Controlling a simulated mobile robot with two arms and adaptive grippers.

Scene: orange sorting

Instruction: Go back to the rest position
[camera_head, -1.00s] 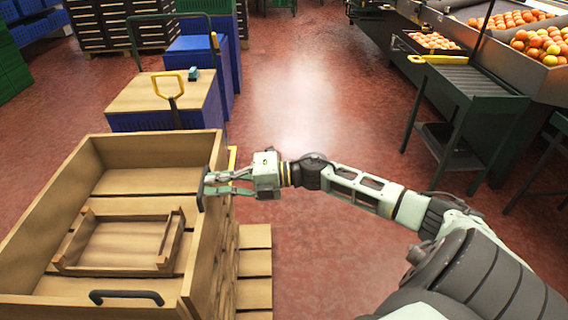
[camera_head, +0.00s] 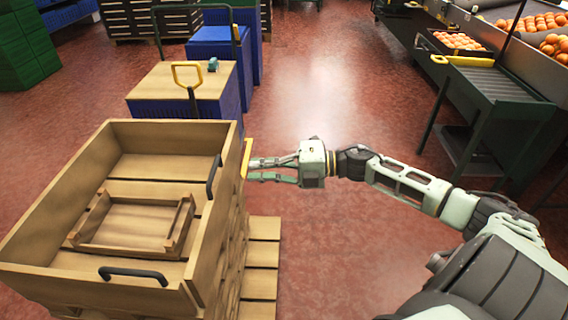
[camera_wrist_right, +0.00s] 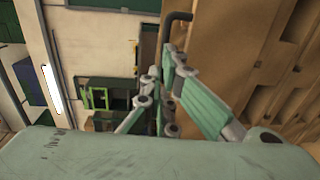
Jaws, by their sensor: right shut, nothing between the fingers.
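My right gripper (camera_head: 250,170) is at the right side of the large wooden crate (camera_head: 222,190) in the head view, pointing left towards its wall. Its fingers are together with nothing between them. In the right wrist view the fingers (camera_wrist_right: 168,92) show close in front of the brown crate side (camera_wrist_right: 240,45). A black handle (camera_head: 214,176) is on the crate's right wall, and the fingertips are apart from it. My left gripper is not in either view.
A small wooden tray (camera_head: 130,248) lies inside the crate. Blue boxes (camera_head: 230,95) and a yellow-handled trolley stand behind. A dark metal stand (camera_head: 500,90) and trays of oranges (camera_head: 458,40) are at the right. Red floor is open in the middle.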

